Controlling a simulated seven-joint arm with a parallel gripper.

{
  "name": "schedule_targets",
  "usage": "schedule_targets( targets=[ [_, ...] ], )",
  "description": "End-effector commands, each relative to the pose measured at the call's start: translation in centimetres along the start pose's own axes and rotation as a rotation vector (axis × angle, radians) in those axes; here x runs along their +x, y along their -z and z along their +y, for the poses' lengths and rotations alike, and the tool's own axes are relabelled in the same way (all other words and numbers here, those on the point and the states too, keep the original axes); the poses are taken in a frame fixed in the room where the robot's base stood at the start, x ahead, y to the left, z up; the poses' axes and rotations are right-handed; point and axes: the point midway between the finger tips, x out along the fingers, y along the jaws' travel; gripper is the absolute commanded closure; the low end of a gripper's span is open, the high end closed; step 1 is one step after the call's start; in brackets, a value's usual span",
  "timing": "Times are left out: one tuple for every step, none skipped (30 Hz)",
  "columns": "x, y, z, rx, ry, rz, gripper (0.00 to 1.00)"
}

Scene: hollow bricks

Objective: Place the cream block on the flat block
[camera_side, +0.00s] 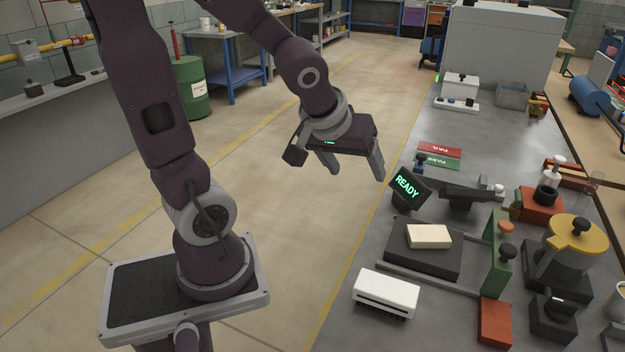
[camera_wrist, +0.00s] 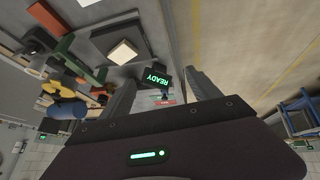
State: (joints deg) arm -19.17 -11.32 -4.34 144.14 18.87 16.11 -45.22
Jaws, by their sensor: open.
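A cream block (camera_side: 429,236) lies flat on top of a wide dark flat block (camera_side: 397,246) on the grey bench. In the wrist view the cream block (camera_wrist: 123,53) also shows on the dark flat block (camera_wrist: 102,42). A white block with slots along its side (camera_side: 386,292) lies on the bench nearer the camera, apart from the dark one; I cannot tell whether it is also a task block. My gripper (camera_side: 356,172) is open and empty, fingers pointing down, raised to the left of the bench edge and away from the blocks. Its fingers also show in the wrist view (camera_wrist: 162,80).
A READY display (camera_side: 408,185) stands just behind the dark block. A green upright plate (camera_side: 498,252) and a red block (camera_side: 495,322) stand to the right. A yellow-topped device (camera_side: 575,235) is farther right. Red and green signs (camera_side: 438,155) lie farther back.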

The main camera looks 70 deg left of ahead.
Motion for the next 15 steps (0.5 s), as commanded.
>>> schedule_targets(
  targets=[
    [-3.5, -1.3, 0.6, 0.142, -0.024, 0.006, 0.28],
    [-5.2, -2.4, 0.7, 0.230, -0.038, -0.007, 0.28],
    [-7.3, -4.0, 0.8, 0.335, -0.067, -0.027, 0.28],
    [-8.7, -5.2, 0.8, 0.407, -0.092, -0.043, 0.28],
    [-9.8, -6.2, 0.7, 0.472, -0.118, -0.057, 0.28],
    [-11.1, -7.5, 0.6, 0.546, -0.151, -0.074, 0.28],
    [-11.8, -8.3, 0.6, 0.590, -0.173, -0.083, 0.28],
    [-12.4, -8.9, 0.5, 0.626, -0.192, -0.091, 0.28],
    [-12.9, -9.5, 0.4, 0.661, -0.208, -0.099, 0.28],
    [-13.2, -9.8, 0.3, 0.678, -0.217, -0.103, 0.28],
    [-13.3, -10.0, 0.3, 0.688, -0.222, -0.106, 0.28],
    [-13.4, -10.1, 0.3, 0.695, -0.224, -0.108, 0.28],
    [-13.4, -10.1, 0.3, 0.695, -0.223, -0.109, 0.28],
    [-13.3, -10.1, 0.3, 0.695, -0.222, -0.109, 0.28],
    [-13.3, -10.1, 0.3, 0.694, -0.221, -0.109, 0.28]
  ],
)
